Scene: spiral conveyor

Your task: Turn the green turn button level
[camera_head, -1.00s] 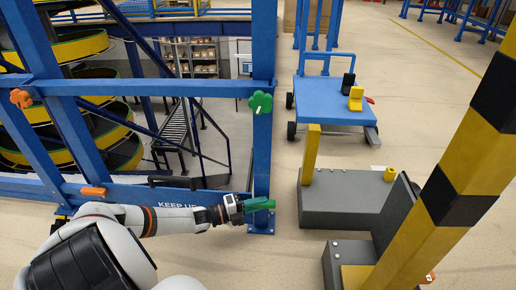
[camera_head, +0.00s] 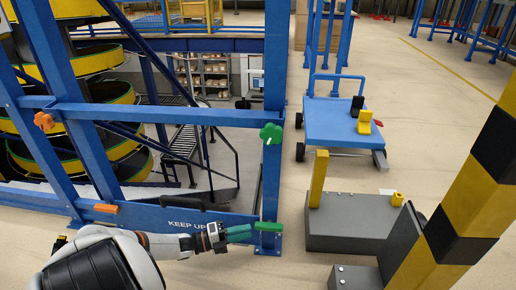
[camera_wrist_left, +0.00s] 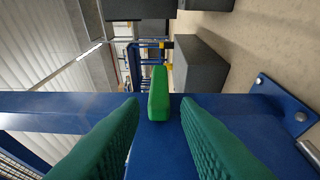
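The green turn button (camera_head: 268,226) is a short bar low on the blue post, and it looks roughly level in the head view. It also shows in the left wrist view (camera_wrist_left: 158,93), lying between and beyond my fingertips. My left gripper (camera_head: 250,231) is just left of the bar, with its green fingers pointing at it. In the left wrist view the fingers (camera_wrist_left: 160,105) are apart, with nothing held and gaps on both sides of the bar. My right gripper is not in view.
A green flower-shaped knob (camera_head: 270,133) sits higher on the same post. An orange bar (camera_head: 106,208) and orange knob (camera_head: 43,121) are on the left. A blue cart (camera_head: 335,120), a grey block (camera_head: 350,228) and a yellow-black post (camera_head: 470,190) stand to the right.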

